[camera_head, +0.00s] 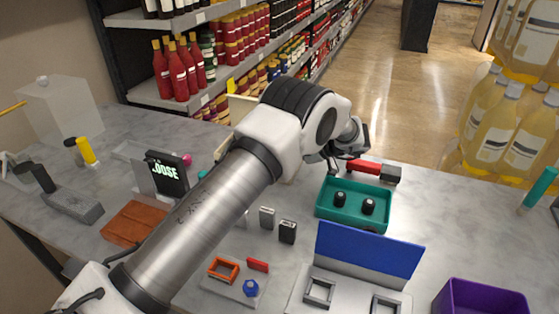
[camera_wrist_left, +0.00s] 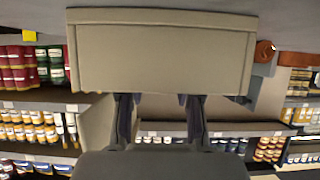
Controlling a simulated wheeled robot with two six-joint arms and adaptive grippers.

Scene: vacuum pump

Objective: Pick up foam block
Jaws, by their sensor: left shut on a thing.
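The foam block (camera_wrist_left: 162,52) is a wide beige block across the upper middle of the left wrist view. The two dark fingers of my left gripper (camera_wrist_left: 160,102) reach up to its lower edge, and the gripper is shut on it. Their tips are not clearly visible against the block. In the head view, my left arm reaches over the table and hides most of the gripper and its grasp. Pale pieces show behind the arm, but I cannot tell whether they belong to the block. My right gripper is in neither view.
A teal tray (camera_head: 325,211) with two dark round parts stands right of the arm, beside a red and black tool (camera_head: 374,170). A blue panel (camera_head: 370,250) and purple bin (camera_head: 440,303) are in front. Small parts and an orange-brown block (camera_head: 125,224) lie left.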

